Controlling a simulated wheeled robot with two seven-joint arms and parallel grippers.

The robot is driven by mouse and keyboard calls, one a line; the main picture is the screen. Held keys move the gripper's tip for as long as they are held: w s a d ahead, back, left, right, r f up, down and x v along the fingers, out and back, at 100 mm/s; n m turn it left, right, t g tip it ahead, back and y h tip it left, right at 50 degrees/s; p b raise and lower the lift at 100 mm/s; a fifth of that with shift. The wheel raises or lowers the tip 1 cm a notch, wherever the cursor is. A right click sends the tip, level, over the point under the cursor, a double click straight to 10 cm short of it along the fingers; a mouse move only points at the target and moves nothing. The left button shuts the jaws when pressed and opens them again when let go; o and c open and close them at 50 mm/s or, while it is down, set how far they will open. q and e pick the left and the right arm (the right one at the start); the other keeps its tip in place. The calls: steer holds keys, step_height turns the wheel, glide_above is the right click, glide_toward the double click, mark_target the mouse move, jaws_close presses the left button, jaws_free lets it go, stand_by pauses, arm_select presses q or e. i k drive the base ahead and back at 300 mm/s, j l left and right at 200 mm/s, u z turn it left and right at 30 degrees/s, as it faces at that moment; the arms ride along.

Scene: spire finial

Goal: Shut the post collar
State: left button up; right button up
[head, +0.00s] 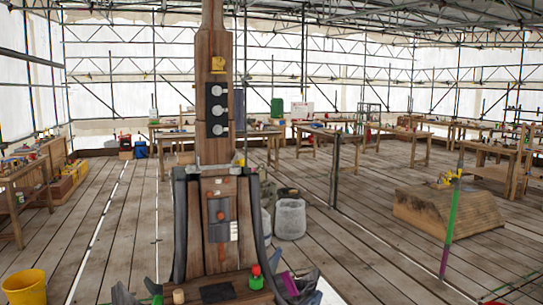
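A tall wooden post (214,140) stands upright in front of me, in a dark-sided wooden base. A pale metal band (236,163) shows around the post at the top of the base; it may be the collar, but I cannot tell whether it is open or shut. My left gripper (138,291) is at the bottom edge, left of the base's front, its dark fingers apart and empty. My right gripper (296,284) is at the bottom edge, right of the base, its fingers apart, with nothing seen held. Both are low and well away from the band.
A black plate with round metal discs (217,110) and a yellow fitting (218,65) are on the post. A red-and-green piece (256,277) and a wooden peg (179,296) stand on the front ledge. A yellow bucket (25,287), grey sack (290,218) and wooden block (449,207) stand around.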

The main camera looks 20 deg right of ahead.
mark_target(234, 170)
steer(key=i+l, duration=0.1)
steer(key=l, duration=0.25)
steer(key=i+l, duration=0.1)
steer(key=l, duration=0.3)
steer(key=i+l, duration=0.1)
steer(key=l, duration=0.25)
steer(key=i+l, duration=0.1)
steer(key=l, duration=0.25)
steer(key=i+j, duration=0.1)
steer(key=j, duration=0.15)
steer(key=j+u, duration=0.1)
steer(key=j, duration=0.15)
steer(key=i, duration=0.05)
